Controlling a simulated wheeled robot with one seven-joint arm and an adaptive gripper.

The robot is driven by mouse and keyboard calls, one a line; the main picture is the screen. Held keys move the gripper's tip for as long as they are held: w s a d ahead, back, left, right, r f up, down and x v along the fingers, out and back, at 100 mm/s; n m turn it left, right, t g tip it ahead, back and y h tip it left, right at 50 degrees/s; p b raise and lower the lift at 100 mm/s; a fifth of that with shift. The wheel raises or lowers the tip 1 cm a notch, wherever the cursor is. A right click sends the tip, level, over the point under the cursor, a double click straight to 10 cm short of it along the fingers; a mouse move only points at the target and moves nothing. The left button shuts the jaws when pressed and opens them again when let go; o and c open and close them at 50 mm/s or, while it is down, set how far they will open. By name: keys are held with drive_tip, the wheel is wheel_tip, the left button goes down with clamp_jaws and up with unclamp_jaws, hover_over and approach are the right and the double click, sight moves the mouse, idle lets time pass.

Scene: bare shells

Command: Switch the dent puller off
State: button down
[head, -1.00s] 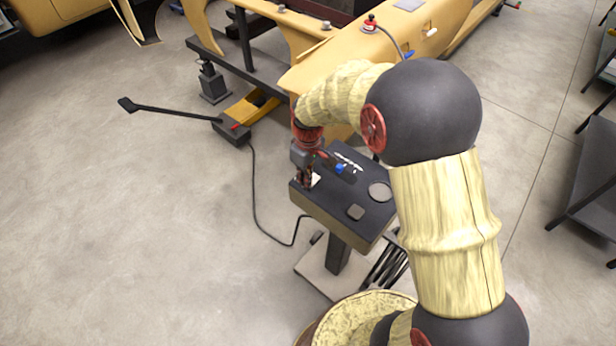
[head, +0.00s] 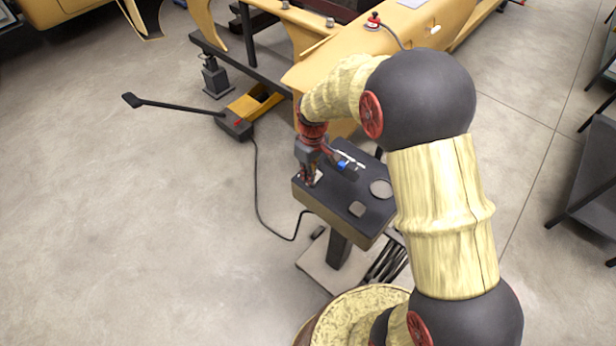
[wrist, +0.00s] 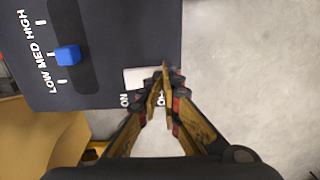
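The dent puller (head: 330,200) is a box on a post with a dark top panel, which also fills the upper left of the wrist view (wrist: 145,35). A white switch (wrist: 133,78) sits near the panel's edge, with ON lettering by its left end. The lettering by its right end is mostly hidden by my fingers. My gripper (wrist: 162,80) looks shut, its fingertips together and empty at the right end of the switch. I cannot tell whether they touch it. In the head view my gripper (head: 312,182) points down over the panel's left corner.
A blue slider knob (wrist: 68,56) stands at MED on the LOW-MED-HIGH scale. A round dish (head: 381,189) and a small square piece (head: 357,209) lie on the panel. A black cable (head: 258,190) runs over the floor to a yellow jack (head: 238,122). Floor at left is clear.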

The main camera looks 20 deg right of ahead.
drive_tip(key=shift+d, duration=0.2)
wheel_tip(320, 180, up, 14)
drive_tip(key=s+a+p, duration=0.1)
drive_tip(key=a+p, duration=0.1)
drive_tip(key=p, duration=0.2)
drive_tip(key=shift+f+m, duration=0.1)
drive_tip(key=shift+m, duration=0.2)
drive_tip(key=s+d+r+m+t+b, duration=0.1)
drive_tip(key=s+d+r+m+t, duration=0.1)
drive_tip(key=s+r, duration=0.5)
drive_tip(key=s+d+r+m+t+b, duration=0.2)
drive_tip(key=s+r, duration=0.5)
drive_tip(key=s, duration=0.9)
drive_tip(key=shift+s+d+m+t, duration=0.15)
drive_tip(key=shift+d+m+t, duration=0.35)
drive_tip(key=shift+m+t, duration=0.5)
